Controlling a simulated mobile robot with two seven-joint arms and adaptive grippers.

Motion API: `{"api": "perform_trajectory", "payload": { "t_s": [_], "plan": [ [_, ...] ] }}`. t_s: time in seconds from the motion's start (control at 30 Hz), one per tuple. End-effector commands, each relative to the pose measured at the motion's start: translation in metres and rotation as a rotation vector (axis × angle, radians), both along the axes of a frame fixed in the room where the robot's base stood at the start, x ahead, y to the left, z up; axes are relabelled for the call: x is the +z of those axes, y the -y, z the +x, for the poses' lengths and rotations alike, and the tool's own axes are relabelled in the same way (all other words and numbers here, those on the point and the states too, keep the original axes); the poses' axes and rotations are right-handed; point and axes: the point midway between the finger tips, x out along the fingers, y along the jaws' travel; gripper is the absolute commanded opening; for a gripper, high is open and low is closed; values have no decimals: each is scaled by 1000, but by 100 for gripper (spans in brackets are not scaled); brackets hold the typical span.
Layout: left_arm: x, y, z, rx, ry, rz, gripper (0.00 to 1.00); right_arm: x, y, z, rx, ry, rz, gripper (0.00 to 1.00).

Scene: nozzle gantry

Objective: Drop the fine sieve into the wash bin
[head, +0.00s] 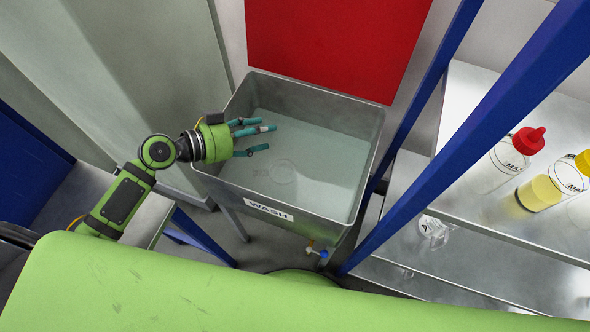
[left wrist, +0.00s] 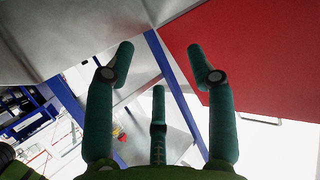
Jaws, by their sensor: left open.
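The wash bin (head: 365,150) is a grey metal tub with a "WASH" label on its front rim. It holds pale, clear liquid. A faint round outline (head: 283,171) shows at the bottom of the bin; I cannot tell whether it is the fine sieve or a drain. No other sieve shows. My left gripper (head: 256,138) is over the left part of the bin, with its teal fingers spread and empty. The left wrist view also shows the open fingers (left wrist: 160,65) with nothing between them. My right gripper is not in view.
Blue frame posts (head: 475,140) stand right of the bin. Beyond them, a metal shelf holds a red-capped bottle (head: 512,160) and a yellow-filled bottle (head: 550,187). A clear container (head: 432,228) is lower down. A red panel (head: 335,40) rises behind the bin. A small tap (head: 317,252) is below its front.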

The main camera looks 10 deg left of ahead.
Motion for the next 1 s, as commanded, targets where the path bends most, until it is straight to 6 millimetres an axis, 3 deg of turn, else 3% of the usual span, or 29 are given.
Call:
{"api": "perform_trajectory", "payload": {
  "t_s": [0.1,0.33,1.0],
  "plan": [
    [26,0,1,-2,7,3,55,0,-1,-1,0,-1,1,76],
    [54,0,0,-1,1,1,55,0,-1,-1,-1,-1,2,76],
    [59,0,0,0,-1,-1,55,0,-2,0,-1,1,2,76]
  ]
}}
